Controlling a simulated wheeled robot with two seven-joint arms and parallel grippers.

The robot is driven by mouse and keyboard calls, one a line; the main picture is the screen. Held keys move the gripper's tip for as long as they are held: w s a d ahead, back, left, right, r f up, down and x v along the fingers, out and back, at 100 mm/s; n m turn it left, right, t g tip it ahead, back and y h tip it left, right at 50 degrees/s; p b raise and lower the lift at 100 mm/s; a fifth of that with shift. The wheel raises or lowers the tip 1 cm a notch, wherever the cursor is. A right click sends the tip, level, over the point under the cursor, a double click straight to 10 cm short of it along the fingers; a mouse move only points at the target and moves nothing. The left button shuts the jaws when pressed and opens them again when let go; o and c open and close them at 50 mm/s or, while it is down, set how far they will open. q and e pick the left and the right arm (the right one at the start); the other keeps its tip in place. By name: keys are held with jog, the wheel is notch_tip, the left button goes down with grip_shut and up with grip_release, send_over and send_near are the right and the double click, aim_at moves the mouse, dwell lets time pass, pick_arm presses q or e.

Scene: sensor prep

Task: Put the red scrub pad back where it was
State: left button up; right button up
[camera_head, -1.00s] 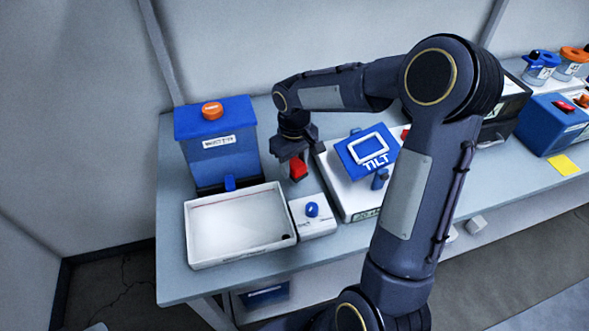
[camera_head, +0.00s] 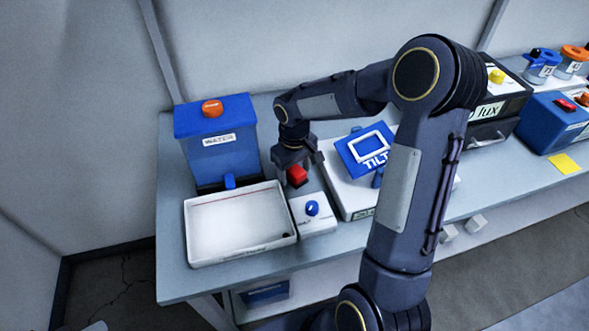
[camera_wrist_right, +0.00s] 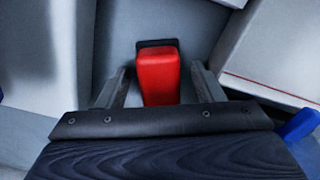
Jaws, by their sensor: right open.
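The red scrub pad (camera_head: 298,176) is a small red block at the back of the bench, between the blue water tank and the TILT device. In the right wrist view the red pad (camera_wrist_right: 158,77) has a dark strip at its far end. My right gripper (camera_head: 297,165) is over it, pointing down. Its fingers (camera_wrist_right: 158,85) are open, one on each side of the pad, with a gap on both sides. The pad's underside is hidden. My left gripper is not in view.
The blue water tank (camera_head: 218,155) with an orange cap stands left of the pad. A white tray (camera_head: 190,232) and a small white box with a blue knob (camera_head: 312,208) are in front. The TILT device (camera_head: 346,195) is close on the right.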

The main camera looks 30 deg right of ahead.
aim_at(294, 169)
notch_tip(294, 169, up, 12)
jog(key=s+a+m+t+y, duration=0.1)
jog(key=s+a+t+y, duration=0.1)
jog(key=s, duration=0.9)
jog(key=s+a+r+m+t+y, duration=0.1)
jog(key=s+a, duration=0.4)
jog(key=s, duration=0.6)
jog(key=m+t, duration=0.1)
jog(key=t, duration=0.1)
jog(key=shift+a+m+t+y, duration=0.15)
jog(key=shift+m+t+y, duration=0.15)
jog(key=shift+y, duration=0.1)
